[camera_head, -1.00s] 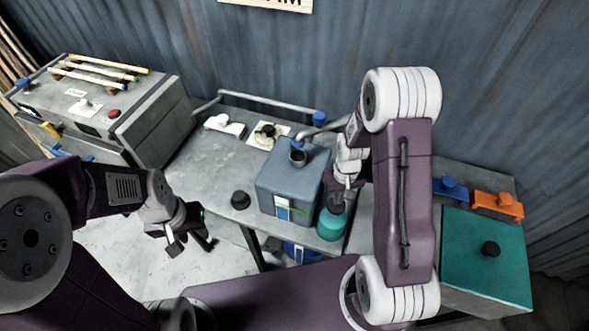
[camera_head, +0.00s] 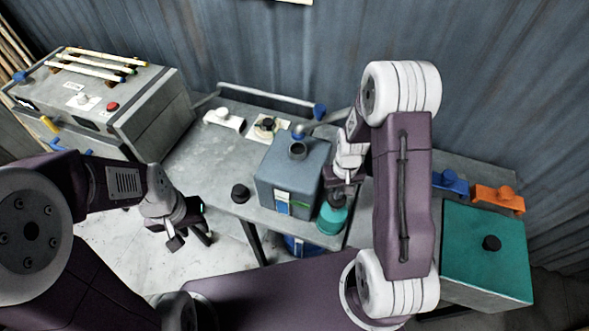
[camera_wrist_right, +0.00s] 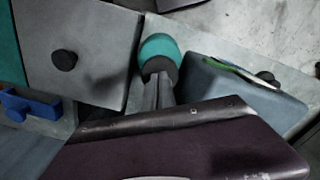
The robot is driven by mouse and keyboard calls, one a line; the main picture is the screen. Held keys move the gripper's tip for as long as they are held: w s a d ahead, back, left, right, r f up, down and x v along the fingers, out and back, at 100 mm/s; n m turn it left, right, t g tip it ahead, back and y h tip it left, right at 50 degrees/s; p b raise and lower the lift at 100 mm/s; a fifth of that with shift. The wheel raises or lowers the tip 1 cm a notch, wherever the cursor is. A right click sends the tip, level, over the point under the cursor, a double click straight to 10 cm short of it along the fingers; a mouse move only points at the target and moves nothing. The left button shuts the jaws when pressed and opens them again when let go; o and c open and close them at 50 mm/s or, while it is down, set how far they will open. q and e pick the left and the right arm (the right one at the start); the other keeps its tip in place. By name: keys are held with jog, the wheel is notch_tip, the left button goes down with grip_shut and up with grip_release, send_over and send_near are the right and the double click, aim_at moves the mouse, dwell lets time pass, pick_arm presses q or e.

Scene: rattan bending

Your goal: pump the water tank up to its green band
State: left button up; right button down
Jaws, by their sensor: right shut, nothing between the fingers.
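The blue-grey water tank (camera_head: 276,176) stands on the grey bench, with a dark round opening on top. A narrow gauge (camera_head: 283,202) on its front shows white and blue, with a green mark beside it; the exact level is too small to read. A teal bulb with a dark collar (camera_head: 331,220) sits at the tank's right front corner. My right gripper (camera_head: 338,192) is shut and empty, directly above the bulb. In the right wrist view the fingers (camera_wrist_right: 164,92) point at the collar and teal bulb (camera_wrist_right: 158,46); contact cannot be told. My left gripper (camera_head: 190,237) hangs open and empty, left of the bench.
A black knob (camera_head: 240,193) stands left of the tank. Behind are a white fitting (camera_head: 223,119) and a pipe with a blue end (camera_head: 319,111). A teal box (camera_head: 485,255), blue clamp (camera_head: 450,182) and orange clamp (camera_head: 497,200) are at right. A grey machine (camera_head: 150,110) stands at left.

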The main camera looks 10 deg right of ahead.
jog(key=shift+f+b, duration=1.8)
jog(key=shift+f, duration=0.75)
notch_tip(320, 180, up, 7)
jog(key=p, duration=0.6)
jog(key=shift+f, duration=0.3)
jog(key=shift+f+b, duration=2.8)
jog(key=shift+f, duration=0.45)
jog(key=shift+r+p, duration=0.55)
jog(key=shift+r, duration=0.05)
notch_tip(320, 180, up, 5)
jog(key=p, duration=0.4)
jog(key=shift+r+p, duration=0.2)
jog(key=shift+p, duration=0.15)
